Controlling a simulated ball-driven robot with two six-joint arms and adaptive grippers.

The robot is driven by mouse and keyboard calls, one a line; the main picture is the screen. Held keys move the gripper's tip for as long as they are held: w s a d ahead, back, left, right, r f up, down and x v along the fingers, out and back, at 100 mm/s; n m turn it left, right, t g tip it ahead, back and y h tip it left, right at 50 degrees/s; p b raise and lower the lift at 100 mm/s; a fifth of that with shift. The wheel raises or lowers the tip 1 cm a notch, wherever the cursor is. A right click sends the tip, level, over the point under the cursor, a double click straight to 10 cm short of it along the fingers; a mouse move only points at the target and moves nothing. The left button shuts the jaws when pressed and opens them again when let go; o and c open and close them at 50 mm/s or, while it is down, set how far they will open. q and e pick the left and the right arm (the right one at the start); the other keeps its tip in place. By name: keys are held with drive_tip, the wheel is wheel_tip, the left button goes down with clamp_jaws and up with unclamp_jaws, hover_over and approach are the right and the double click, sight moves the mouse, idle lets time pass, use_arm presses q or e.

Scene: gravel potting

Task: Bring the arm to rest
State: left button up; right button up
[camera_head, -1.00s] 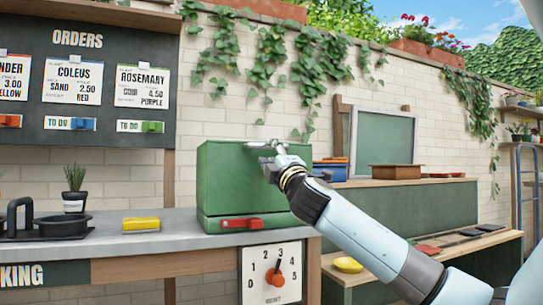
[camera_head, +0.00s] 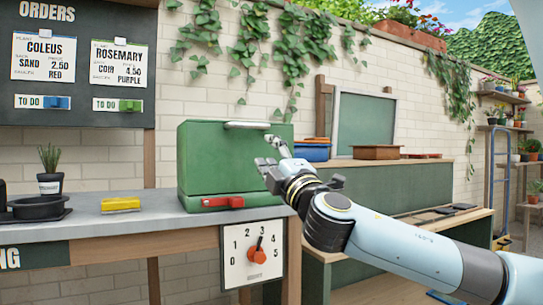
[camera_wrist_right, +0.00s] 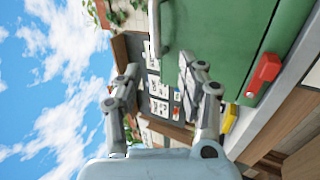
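My right gripper (camera_head: 268,152) is in front of the right part of the green box (camera_head: 215,160), below and right of the metal handle on its upper edge. In the right wrist view, the right gripper (camera_wrist_right: 158,88) has its two fingers spread apart with nothing between them. The green box (camera_wrist_right: 220,50) fills the upper right there, with its red latch (camera_wrist_right: 262,78). In the head view the arm comes in from the lower right. My left gripper is not in view.
The grey counter (camera_head: 150,222) holds a yellow block (camera_head: 121,204), a dark pan (camera_head: 38,208) and a small potted plant (camera_head: 50,172). A dial panel (camera_head: 253,254) hangs on the counter's front. An orders board (camera_head: 80,60) is at left. A green-backed bench (camera_head: 395,190) stands at right.

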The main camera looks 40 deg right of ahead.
drive_tip(key=shift+s+f, duration=0.1)
drive_tip(key=shift+s, duration=0.15)
drive_tip(key=shift+f, duration=0.1)
idle(0.3)
drive_tip(key=s+f+m+g, duration=0.3)
drive_tip(key=s+f+g, duration=0.1)
drive_tip(key=f, duration=0.8)
drive_tip(key=s+f+m+g, duration=0.2)
drive_tip(key=s+f+g, duration=0.25)
drive_tip(key=f, duration=0.85)
drive_tip(key=s+f+m+g, duration=0.3)
drive_tip(key=s+f+g, duration=0.1)
drive_tip(key=f, duration=0.8)
drive_tip(key=s+a+f+m+g+y, duration=0.3)
drive_tip(key=s+a+f+g, duration=0.3)
drive_tip(key=s+f, duration=0.55)
drive_tip(key=s+a+f+m+g+y, duration=0.3)
drive_tip(key=s+a+f, duration=0.6)
drive_tip(key=s, duration=0.4)
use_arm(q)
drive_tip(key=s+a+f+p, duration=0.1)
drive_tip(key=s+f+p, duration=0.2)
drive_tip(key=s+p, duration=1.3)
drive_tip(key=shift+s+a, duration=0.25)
use_arm(e)
drive_tip(key=s+d+f, duration=0.1)
drive_tip(key=s+f, duration=0.1)
drive_tip(key=s, duration=0.6)
drive_tip(key=s+d+f, duration=0.2)
drive_tip(key=s, duration=0.6)
